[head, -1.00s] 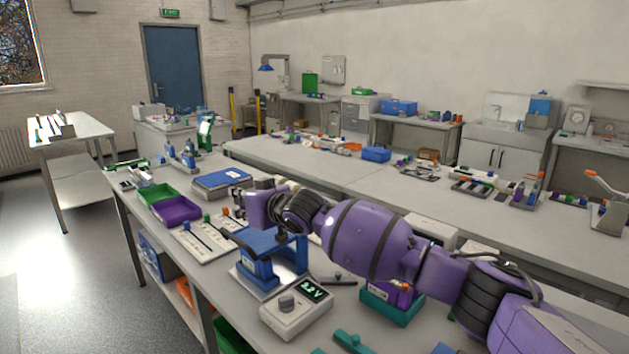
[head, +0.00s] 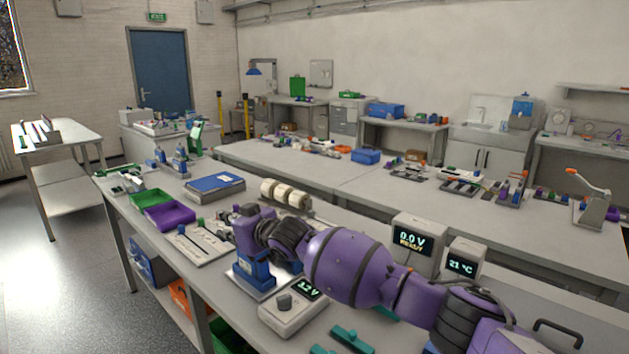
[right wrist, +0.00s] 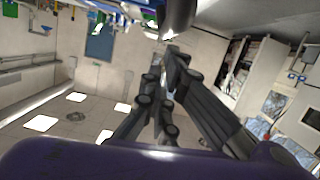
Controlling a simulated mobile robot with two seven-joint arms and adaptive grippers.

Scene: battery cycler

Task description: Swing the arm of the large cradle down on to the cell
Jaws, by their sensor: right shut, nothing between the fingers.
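The blue cradle (head: 253,272) stands on a pale base on the near bench, with its upper part covered by my right arm. I take it to be the large cradle. Its swing arm cannot be made out clearly, and no cell shows in it. My right wrist is just above and behind the cradle in the head view; its fingers are mostly hidden there, and contact cannot be told. In the right wrist view my right gripper (right wrist: 168,65) is shut with nothing between its dark fingers. My left gripper is not in view.
A meter reading 3.2 V (head: 293,308) stands right in front of the cradle. A 0.0 V display unit (head: 417,240) stands behind my arm.

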